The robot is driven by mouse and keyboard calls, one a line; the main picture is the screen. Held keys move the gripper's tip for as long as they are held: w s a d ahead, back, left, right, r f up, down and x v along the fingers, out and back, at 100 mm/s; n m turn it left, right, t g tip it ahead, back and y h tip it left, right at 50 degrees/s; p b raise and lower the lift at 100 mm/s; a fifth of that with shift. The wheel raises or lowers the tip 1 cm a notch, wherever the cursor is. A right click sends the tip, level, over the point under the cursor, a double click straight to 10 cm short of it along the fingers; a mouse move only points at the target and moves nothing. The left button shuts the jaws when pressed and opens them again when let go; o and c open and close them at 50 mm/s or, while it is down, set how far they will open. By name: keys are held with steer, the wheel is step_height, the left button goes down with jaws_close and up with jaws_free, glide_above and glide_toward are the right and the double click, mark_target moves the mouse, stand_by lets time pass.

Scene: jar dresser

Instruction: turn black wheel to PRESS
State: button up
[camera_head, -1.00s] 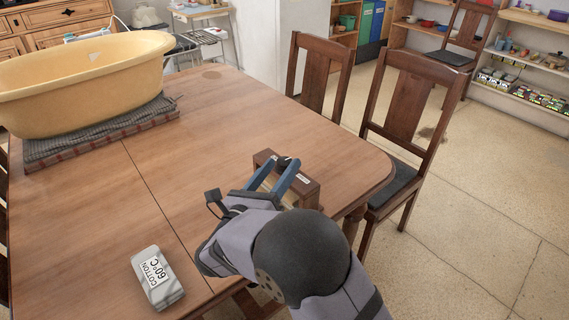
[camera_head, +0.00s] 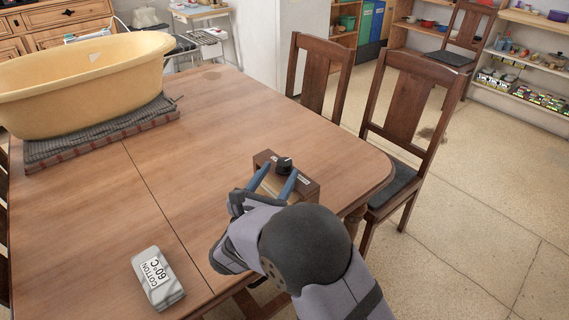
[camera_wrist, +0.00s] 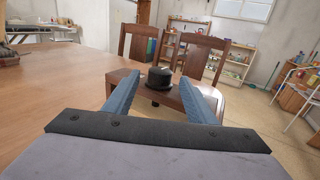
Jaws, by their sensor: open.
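The black wheel (camera_head: 284,164) is a small round knob on top of a brown wooden box (camera_head: 312,190) near the table's right edge. In the wrist view the black wheel (camera_wrist: 160,78) stands upright between and just beyond my two blue fingertips. My gripper (camera_head: 277,176) is open, with a finger to each side of the wheel's near side. My gripper (camera_wrist: 153,84) holds nothing, and I cannot tell whether a finger touches the wheel. Small pale labels show on the box top, but their words are too small to read. My arm hides the box's near part.
A grey box (camera_head: 157,278) labelled COTTON 60°C lies at the table's front left. A yellow tub (camera_head: 85,85) rests on folded grey cloth (camera_head: 100,135) at the back left. Wooden chairs (camera_head: 405,110) stand past the right edge. The table's middle (camera_head: 190,140) is clear.

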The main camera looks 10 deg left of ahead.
mark_target(282, 169)
steer(key=shift+x, duration=2.35)
steer(key=shift+c, duration=0.2)
steer(key=c, duration=1)
